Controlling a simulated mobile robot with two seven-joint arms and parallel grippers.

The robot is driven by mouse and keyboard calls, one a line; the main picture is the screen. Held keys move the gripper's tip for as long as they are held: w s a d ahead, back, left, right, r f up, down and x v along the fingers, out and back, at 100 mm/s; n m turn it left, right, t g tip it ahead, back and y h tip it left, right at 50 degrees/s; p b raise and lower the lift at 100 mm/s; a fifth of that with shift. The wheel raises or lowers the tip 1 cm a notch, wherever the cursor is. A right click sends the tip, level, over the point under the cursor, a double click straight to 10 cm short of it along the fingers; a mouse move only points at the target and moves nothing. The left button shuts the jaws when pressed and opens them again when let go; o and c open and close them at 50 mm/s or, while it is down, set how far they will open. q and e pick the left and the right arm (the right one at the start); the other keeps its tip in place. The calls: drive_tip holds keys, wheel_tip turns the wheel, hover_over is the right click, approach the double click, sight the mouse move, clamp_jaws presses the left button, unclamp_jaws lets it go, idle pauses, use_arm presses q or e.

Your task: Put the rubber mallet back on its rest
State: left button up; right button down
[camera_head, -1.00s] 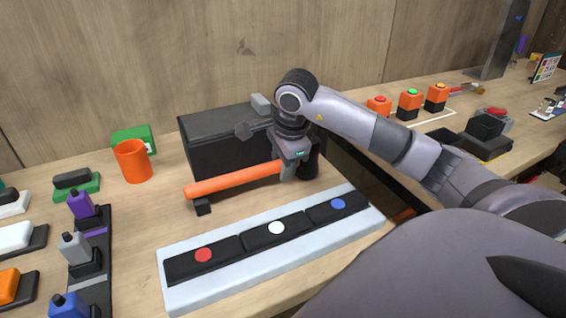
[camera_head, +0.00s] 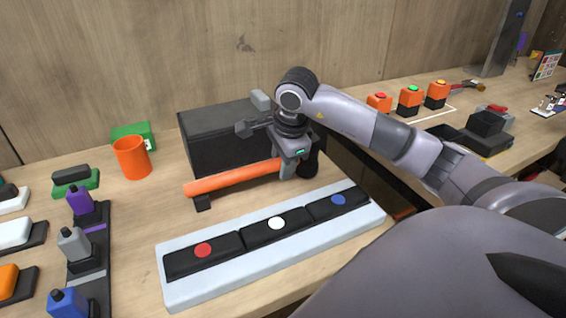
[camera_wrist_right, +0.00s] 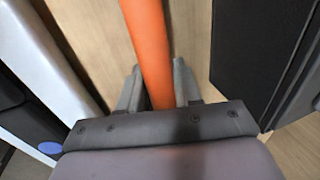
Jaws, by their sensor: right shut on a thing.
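The rubber mallet has an orange handle (camera_head: 232,179) and a black head (camera_head: 309,163). My right gripper (camera_head: 289,170) is shut on the handle close to the head. In the right wrist view the handle (camera_wrist_right: 150,50) runs between the two fingers of my right gripper (camera_wrist_right: 158,88). The handle's far end lies over a small black support (camera_head: 202,202) on the bench. I cannot tell whether the handle touches it. The head's underside is partly hidden by the gripper. My left gripper is not in view.
A black box (camera_head: 215,125) stands right behind the mallet. A pale tray (camera_head: 180,293) with red, white and blue dotted black pads lies in front. An orange cup (camera_head: 131,158) stands to the left. Bottles (camera_head: 75,243) stand at the far left, and push buttons (camera_head: 410,98) at the right.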

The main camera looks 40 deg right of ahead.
drive_tip(key=shift+f, duration=0.2)
drive_tip(key=c, duration=0.7)
unclamp_jaws()
drive_tip(key=shift+f, duration=0.1)
drive_tip(key=v, duration=0.7)
drive_tip(key=shift+r, duration=0.2)
